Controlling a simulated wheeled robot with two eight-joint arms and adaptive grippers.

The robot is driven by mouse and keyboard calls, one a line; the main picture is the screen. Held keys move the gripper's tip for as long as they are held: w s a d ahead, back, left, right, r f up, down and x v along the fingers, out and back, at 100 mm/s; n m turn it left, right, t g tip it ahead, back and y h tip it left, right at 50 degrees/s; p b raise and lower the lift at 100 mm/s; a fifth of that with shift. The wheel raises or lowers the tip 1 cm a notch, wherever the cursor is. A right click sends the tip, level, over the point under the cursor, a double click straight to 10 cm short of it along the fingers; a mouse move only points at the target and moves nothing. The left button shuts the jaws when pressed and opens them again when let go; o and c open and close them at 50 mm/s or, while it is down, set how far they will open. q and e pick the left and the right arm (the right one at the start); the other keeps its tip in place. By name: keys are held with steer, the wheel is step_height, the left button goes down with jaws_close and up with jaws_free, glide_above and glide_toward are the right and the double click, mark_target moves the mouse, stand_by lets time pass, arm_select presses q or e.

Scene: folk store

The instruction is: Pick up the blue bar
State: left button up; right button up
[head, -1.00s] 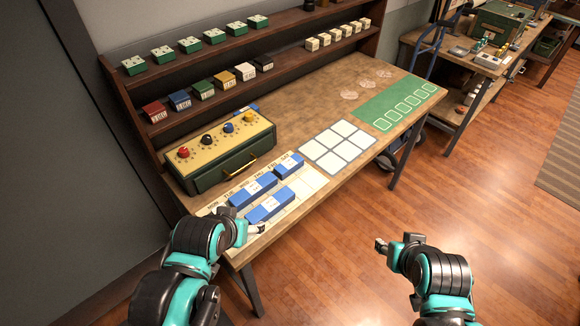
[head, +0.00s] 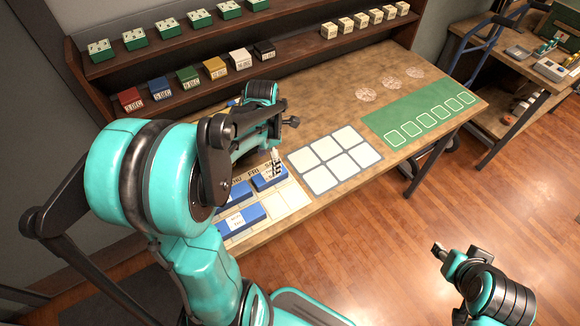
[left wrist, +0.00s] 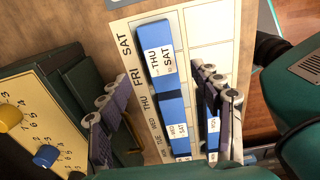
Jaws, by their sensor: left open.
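Several blue bars lie on a pale weekday board (head: 290,197) on the table. One bar (head: 268,180) lies near the FRI and SAT labels; others (head: 237,194) (head: 243,220) lie to its left and nearer me. In the left wrist view, the bar labelled THU SAT (left wrist: 157,65) is uppermost, with another blue bar (left wrist: 176,125) below it. My left gripper (left wrist: 163,78) is open, its fingers either side of the row of bars; contact cannot be told. In the head view, one finger of my left gripper (head: 277,163) shows above the FRI–SAT bar. My right gripper (head: 441,250) is off the table's front.
A green box with coloured knobs (left wrist: 40,130) stands beside the board, hidden by my arm in the head view. A white-square panel (head: 334,160) and a green mat (head: 428,119) lie to the right. Shelves (head: 290,62) with small boxes line the back.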

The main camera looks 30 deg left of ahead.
mark_target(270, 174)
arm_select(q)
steer(key=shift+f, duration=0.45)
steer(key=shift+s+f+b, duration=0.15)
steer(key=shift+f+b, duration=0.4)
steer(key=shift+f, duration=0.35)
step_height(270, 174, down, 5)
steer(key=shift+f+b, duration=0.1)
steer(key=shift+b, duration=1.15)
steer(key=shift+c, duration=1.2)
steer(key=c, duration=1.1)
